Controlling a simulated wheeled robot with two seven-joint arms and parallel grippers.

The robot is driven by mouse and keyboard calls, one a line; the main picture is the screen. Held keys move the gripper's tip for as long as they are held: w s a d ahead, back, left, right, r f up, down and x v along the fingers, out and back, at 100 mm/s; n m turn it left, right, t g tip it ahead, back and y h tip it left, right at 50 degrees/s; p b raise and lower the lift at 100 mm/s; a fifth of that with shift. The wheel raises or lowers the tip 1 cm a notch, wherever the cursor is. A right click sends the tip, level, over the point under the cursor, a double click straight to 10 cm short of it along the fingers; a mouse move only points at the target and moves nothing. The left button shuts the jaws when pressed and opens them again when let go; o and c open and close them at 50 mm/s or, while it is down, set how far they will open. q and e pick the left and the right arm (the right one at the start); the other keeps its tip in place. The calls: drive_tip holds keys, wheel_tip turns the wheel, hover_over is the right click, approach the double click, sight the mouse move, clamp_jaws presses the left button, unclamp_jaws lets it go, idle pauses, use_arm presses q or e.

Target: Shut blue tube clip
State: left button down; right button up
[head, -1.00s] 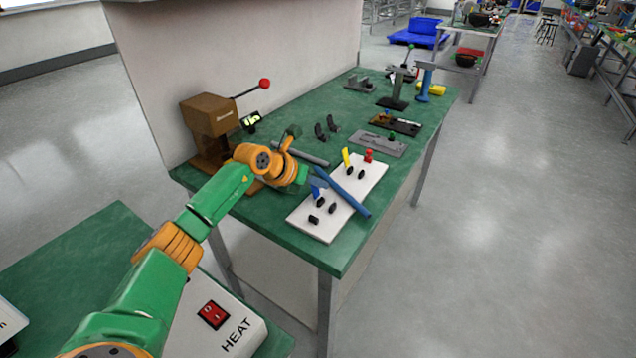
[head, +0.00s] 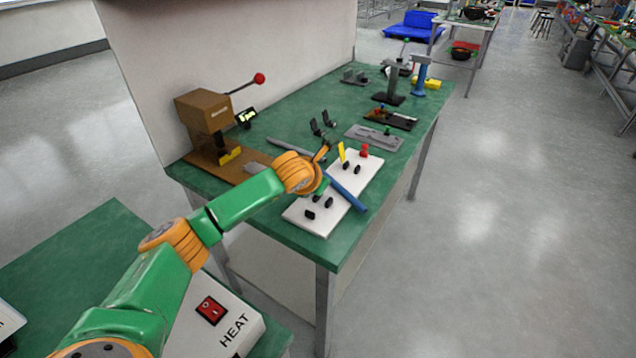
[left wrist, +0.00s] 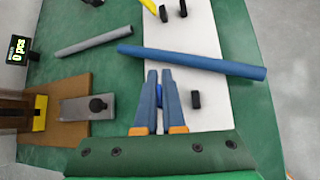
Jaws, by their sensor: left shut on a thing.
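The white board (head: 304,226) lies on the green bench. A blue tube (head: 346,190) lies across it, and it also shows in the left wrist view (left wrist: 205,65), slanting past the fingertips. My left gripper (left wrist: 160,80) is low over the near part of the board, its fingers shut on the small blue clip (left wrist: 159,96). The clip shows as a narrow blue strip between the fingers; its lower part is hidden. In the head view my wrist covers the clip. I cannot tell whether the clip is closed over the tube. My right gripper is not in view.
A brown press (head: 205,125) with a red-knobbed lever stands at the back left.

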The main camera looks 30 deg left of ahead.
use_arm(q)
drive_tip(key=shift+d+y+b, duration=0.15)
drive_tip(key=shift+y+b, duration=0.2)
drive_tip(key=shift+y, duration=0.05)
drive_tip(key=c, duration=1)
unclamp_jaws()
drive_tip(key=b+v, duration=0.1)
drive_tip(key=v, duration=0.6)
drive_tip(key=shift+s, duration=0.1)
